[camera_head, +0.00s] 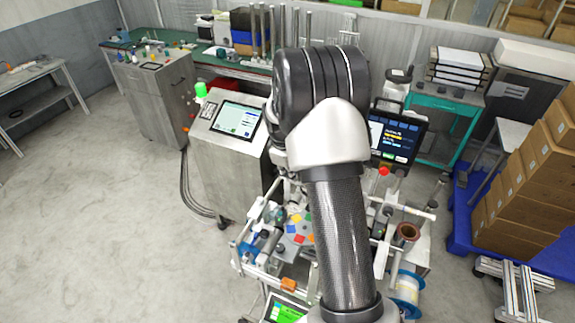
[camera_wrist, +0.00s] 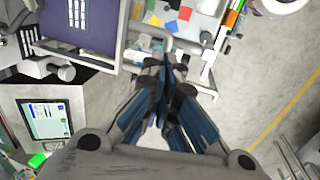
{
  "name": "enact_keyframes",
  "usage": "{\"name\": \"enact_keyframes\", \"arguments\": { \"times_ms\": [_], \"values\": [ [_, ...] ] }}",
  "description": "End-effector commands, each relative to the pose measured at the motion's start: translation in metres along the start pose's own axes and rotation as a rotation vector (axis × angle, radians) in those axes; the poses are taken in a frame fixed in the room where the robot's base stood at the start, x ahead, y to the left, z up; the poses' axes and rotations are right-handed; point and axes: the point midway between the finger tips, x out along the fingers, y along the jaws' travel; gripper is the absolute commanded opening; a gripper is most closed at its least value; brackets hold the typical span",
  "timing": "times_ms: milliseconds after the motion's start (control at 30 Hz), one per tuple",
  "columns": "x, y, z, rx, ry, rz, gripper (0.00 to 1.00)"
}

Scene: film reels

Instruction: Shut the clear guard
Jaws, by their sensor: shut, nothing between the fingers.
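My gripper (camera_wrist: 168,68) is in the lower middle of the wrist view. Its dark blue fingers are together and hold nothing. The fingertips lie over a light rail and small fittings of the machine; I cannot tell whether they touch. In the head view my arm hides the gripper. I cannot pick out the clear guard for certain, so I cannot tell how far open it stands. A pale bar frame (camera_head: 252,226) shows at the left of the machine with colored patches (camera_head: 298,229). The patches also show at the top of the wrist view (camera_wrist: 174,16).
A grey cabinet with a screen (camera_head: 236,119) stands left of the machine. A dark monitor (camera_head: 397,136) stands behind it. A brown roll (camera_head: 407,232) and a blue-rimmed spool (camera_head: 406,291) are at its right. Cardboard boxes (camera_head: 525,190) stand farther right. The floor at left is clear.

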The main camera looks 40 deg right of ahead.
Motion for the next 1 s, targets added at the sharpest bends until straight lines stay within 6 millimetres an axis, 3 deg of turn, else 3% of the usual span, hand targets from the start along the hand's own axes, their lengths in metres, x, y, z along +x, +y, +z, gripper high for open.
{"name": "enact_keyframes", "arguments": {
  "times_ms": [433, 567, 1000],
  "values": [
    [0.004, -0.001, 0.0, 0.0, 0.0, 0.0, 0.0],
    [0.016, -0.003, 0.0, 0.0, -0.001, -0.001, 0.0],
    [0.115, -0.023, 0.001, 0.0, -0.003, -0.004, 0.0]
  ]
}}
